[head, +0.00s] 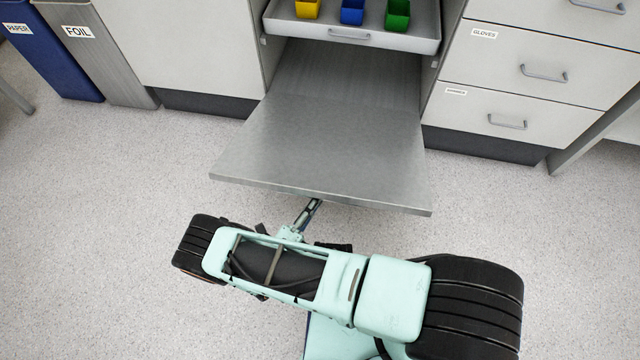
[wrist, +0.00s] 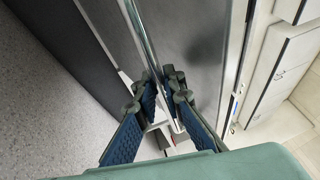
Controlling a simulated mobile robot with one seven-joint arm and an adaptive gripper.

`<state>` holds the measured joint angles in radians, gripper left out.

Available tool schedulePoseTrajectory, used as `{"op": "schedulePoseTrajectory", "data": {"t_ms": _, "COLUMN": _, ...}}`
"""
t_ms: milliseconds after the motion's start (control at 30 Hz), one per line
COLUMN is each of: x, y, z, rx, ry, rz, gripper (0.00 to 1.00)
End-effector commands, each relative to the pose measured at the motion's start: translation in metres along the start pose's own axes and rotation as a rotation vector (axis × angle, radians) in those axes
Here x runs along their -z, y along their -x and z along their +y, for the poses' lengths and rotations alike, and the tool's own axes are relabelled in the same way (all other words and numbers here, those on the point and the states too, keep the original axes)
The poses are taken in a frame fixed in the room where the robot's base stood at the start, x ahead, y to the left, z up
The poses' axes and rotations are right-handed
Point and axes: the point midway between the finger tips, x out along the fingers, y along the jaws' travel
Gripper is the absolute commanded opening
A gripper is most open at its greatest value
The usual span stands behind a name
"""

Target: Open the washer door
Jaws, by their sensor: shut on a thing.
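The washer door (head: 325,150) is a grey metal panel, swung down and lying about level out from the cabinet front in the head view. My gripper (head: 313,205) is at the door's front edge, with its tips partly hidden beneath it. In the wrist view the two blue-padded fingers of my gripper (wrist: 168,98) are closed on a long metal bar handle (wrist: 141,40). The handle runs along the dark door face (wrist: 185,35). The handle is hidden under the door in the head view.
A pulled-out white tray (head: 375,40) above the door holds yellow, blue and green bins. Drawers labelled GLOVES (head: 540,65) stand at right. FOIL (head: 115,60) and PAPER (head: 50,55) bins stand at left. Speckled floor (head: 90,200) is clear around the door.

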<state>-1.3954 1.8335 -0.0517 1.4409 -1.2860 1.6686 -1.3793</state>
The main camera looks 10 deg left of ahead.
Motion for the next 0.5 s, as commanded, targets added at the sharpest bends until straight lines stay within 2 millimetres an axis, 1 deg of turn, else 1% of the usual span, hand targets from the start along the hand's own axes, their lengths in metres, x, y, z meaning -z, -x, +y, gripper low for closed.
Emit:
{"op": "schedulePoseTrajectory", "data": {"t_ms": 33, "x": 0.0013, "y": 0.0034, "z": 0.0029, "rx": 0.002, "ry": 0.001, "rz": 0.0, "gripper": 0.0}}
{"op": "schedulePoseTrajectory", "data": {"t_ms": 200, "x": 0.0024, "y": 0.0064, "z": 0.01, "rx": 0.002, "ry": 0.002, "rz": 0.001, "gripper": 0.0}}
{"op": "schedulePoseTrajectory", "data": {"t_ms": 500, "x": 0.0022, "y": 0.007, "z": 0.0118, "rx": 0.001, "ry": 0.001, "rz": 0.001, "gripper": 0.0}}
